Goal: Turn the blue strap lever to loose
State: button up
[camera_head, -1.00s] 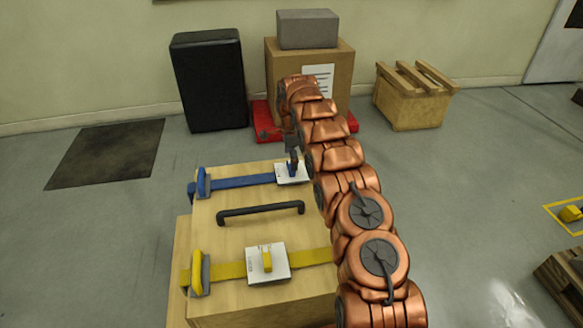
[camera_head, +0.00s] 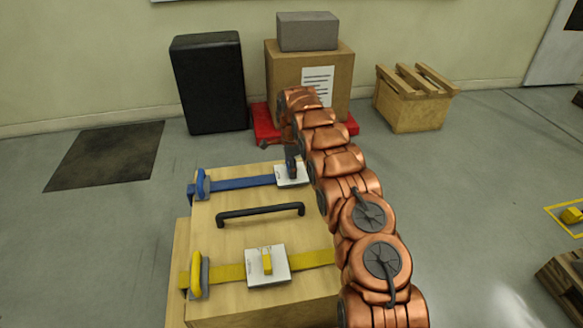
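The blue strap (camera_head: 245,182) runs across the far part of a wooden crate top (camera_head: 225,235), with a blue buckle (camera_head: 202,184) at its left end. Near its right end is a white plate (camera_head: 289,180), where the lever sits. My gripper (camera_head: 291,170) is over this plate, pointing down. The gripper is small and dark here and covers the blue lever, so the lever's position is hidden. I cannot tell whether the fingers are open or shut, or whether they touch the lever.
A yellow strap (camera_head: 230,272) with its own white plate and yellow lever (camera_head: 266,262) crosses the near part of the crate. A black handle (camera_head: 261,212) stands between the straps. Behind are a black case (camera_head: 208,80), a cardboard box (camera_head: 340,75) and a wooden crate (camera_head: 415,103).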

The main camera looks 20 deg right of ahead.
jog(key=shift+c, duration=1.1)
jog(key=shift+r+p, duration=0.1)
jog(key=shift+p, duration=0.25)
jog(key=shift+r+n+p, duration=0.1)
jog(key=shift+n+p, duration=0.9)
jog(key=n+p, duration=0.2)
jog(key=shift+s+n, duration=0.1)
jog(key=shift+n, duration=0.2)
jog(key=n+p, duration=0.3)
jog(key=shift+n, duration=0.3)
jog(key=n+p, duration=0.2)
jog(key=n, duration=0.3)
jog(key=shift+f+n+p, duration=0.15)
jog(key=shift+n+p, duration=0.25)
jog(key=shift+n, duration=0.75)
jog(key=shift+f+n+p, duration=0.1)
jog(key=shift+n+p, duration=0.25)
jog(key=shift+n, duration=0.8)
